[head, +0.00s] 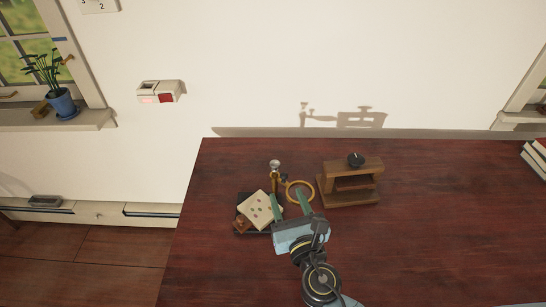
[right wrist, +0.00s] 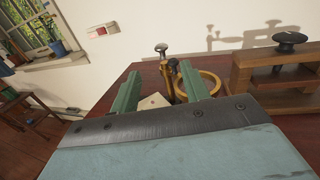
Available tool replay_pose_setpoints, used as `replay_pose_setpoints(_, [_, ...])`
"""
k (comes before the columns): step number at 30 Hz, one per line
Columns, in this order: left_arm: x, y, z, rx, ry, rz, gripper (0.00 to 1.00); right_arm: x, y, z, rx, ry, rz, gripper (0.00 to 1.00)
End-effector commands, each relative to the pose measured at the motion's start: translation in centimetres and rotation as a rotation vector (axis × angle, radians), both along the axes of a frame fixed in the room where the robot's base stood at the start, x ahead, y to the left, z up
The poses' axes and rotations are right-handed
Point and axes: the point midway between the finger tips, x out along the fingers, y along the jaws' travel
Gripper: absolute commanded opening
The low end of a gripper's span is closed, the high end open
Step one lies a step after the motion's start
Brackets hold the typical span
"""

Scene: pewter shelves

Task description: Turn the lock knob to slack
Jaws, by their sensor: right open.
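A brass post with a silver knob (head: 275,163) on top stands on the table, with a brass ring (head: 300,191) beside it. In the right wrist view the silver knob (right wrist: 161,48) shows above and between my fingertips. A black knob (head: 355,159) sits on top of a wooden stand (head: 352,193) to the right; it also shows in the right wrist view (right wrist: 290,41). I cannot tell which knob is the lock knob. My right gripper (head: 290,198) is open, its green fingers close to the brass post, with nothing held. My left gripper is out of view.
A pale spotted block (head: 259,208) lies on a dark tray (head: 247,229) left of my right gripper, near a small brown piece (head: 241,224). Books (head: 536,158) lie at the table's far right. The dark red table (head: 450,225) is clear between.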

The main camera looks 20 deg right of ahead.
Motion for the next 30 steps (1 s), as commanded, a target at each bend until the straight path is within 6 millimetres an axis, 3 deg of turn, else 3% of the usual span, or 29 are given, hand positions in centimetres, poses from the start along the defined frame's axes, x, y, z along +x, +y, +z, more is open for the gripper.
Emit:
replay_pose_setpoints(7, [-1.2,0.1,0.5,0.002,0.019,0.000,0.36,4.7,-0.1,0.3,0.005,-0.004,-0.004,0.46])
replay_pose_setpoints(18, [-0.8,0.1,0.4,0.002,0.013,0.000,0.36,11.3,-0.3,0.1,0.007,-0.001,-0.004,0.46])
replay_pose_setpoints(30, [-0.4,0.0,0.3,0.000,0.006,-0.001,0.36,12.6,-0.3,0.1,0.008,0.000,-0.004,0.46])
